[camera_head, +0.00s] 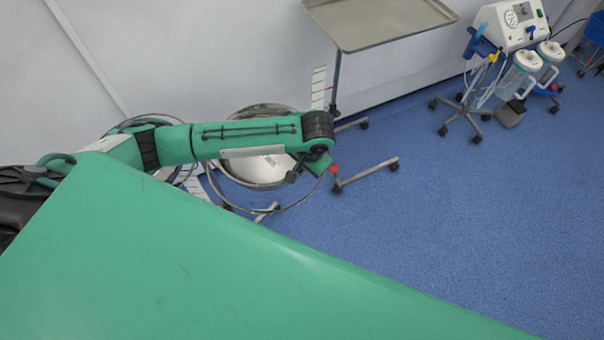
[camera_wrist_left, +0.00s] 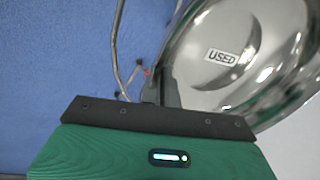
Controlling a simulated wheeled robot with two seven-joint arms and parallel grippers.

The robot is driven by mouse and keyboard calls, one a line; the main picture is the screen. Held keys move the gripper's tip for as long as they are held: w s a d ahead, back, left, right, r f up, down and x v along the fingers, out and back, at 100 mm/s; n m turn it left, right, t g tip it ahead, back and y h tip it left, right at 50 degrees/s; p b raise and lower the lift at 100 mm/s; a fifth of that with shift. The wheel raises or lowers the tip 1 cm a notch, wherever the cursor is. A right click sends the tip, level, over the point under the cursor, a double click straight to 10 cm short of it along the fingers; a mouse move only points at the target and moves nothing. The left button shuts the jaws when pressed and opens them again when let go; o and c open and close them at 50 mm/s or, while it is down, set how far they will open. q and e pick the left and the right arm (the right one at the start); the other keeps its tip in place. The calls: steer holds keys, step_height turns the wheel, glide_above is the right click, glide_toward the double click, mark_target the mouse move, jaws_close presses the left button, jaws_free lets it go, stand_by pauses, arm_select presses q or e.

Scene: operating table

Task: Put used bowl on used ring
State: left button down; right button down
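The used bowl (camera_head: 262,170) is a shiny steel bowl, partly hidden under my left arm in the head view. In the left wrist view the bowl (camera_wrist_left: 210,75) fills the upper right, with a "USED" label inside. My left gripper (camera_head: 309,172) is at the bowl's right edge; in the wrist view its fingers (camera_wrist_left: 158,85) are close together on the bowl's rim. A thin metal ring (camera_head: 245,210) curves around the bowl's lower side in the head view. I cannot tell whether the bowl touches it. My right gripper is not in view.
A steel tray on a pole (camera_head: 385,22) stands behind, its wheeled base reaching near my left gripper. Another thin hoop (camera_head: 150,118) shows at left behind my arm. A suction machine (camera_head: 515,25) on a wheeled stand is at upper right.

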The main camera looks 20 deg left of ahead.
arm_select(q)
steer(key=shift+d+x, duration=0.25)
steer(key=shift+x, duration=0.95)
steer(key=shift+d+x, duration=0.25)
steer(key=shift+x, duration=1)
steer(key=shift+s+f, duration=0.1)
steer(key=shift+f, duration=0.05)
steer(key=c, duration=1.7)
jaws_free()
steer(key=b+v, duration=0.1)
steer(key=v, duration=1.1)
steer(key=shift+a, duration=0.1)
